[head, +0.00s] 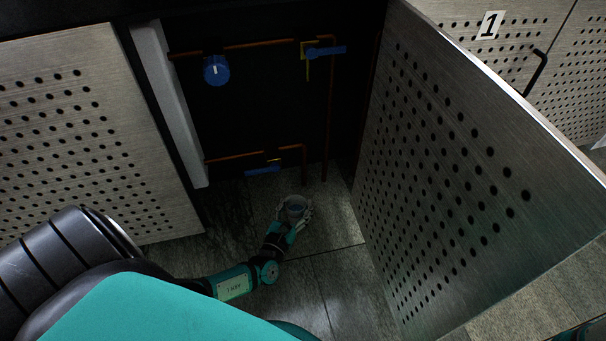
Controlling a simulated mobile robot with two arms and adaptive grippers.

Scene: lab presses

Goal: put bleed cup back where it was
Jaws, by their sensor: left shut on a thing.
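The bleed cup (295,205) is a small grey, round, open-topped cup in the lower middle of the head view. My left gripper (297,212) is shut on it and holds it near the floor, in front of the open cabinet. The cup looks roughly upright. A copper pipe end (304,178) hangs down just behind and above the cup. The gripper's fingers are small and partly hidden by the cup.
A perforated door (450,170) stands open on the right. A perforated panel (80,140) is on the left. Inside the dark cabinet are copper pipes, a blue round gauge (216,70), an upper blue-handled valve (326,51) and a lower blue lever (262,171). The tiled floor (340,290) is clear in front.

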